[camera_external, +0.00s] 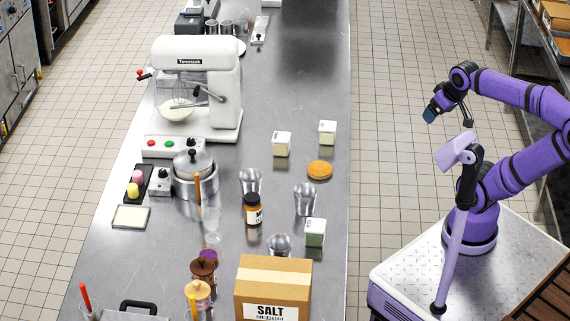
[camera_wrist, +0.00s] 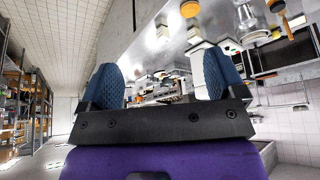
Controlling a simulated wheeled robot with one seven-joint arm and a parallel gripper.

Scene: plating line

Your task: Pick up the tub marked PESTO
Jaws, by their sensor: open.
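Three small square tubs stand on the steel counter in the external view. One tub with dark green contents and a pale lid (camera_external: 315,232) is near the counter's right edge. Two paler tubs, one at the middle (camera_external: 282,144) and one at the right edge (camera_external: 327,132), stand farther back. Their labels are too small to read, so I cannot tell for sure which is marked PESTO. My gripper (camera_external: 430,116) is in the air right of the counter, apart from all tubs. In the wrist view my gripper (camera_wrist: 160,82) is open, its two blue pads wide apart with nothing held between them.
Glasses (camera_external: 305,199), a brown jar (camera_external: 253,210) and a SALT carton (camera_external: 273,285) stand around the green tub. An orange disc (camera_external: 320,169) lies behind it. A white mixer (camera_external: 197,90) stands at the left. The far right of the counter (camera_external: 310,70) is clear.

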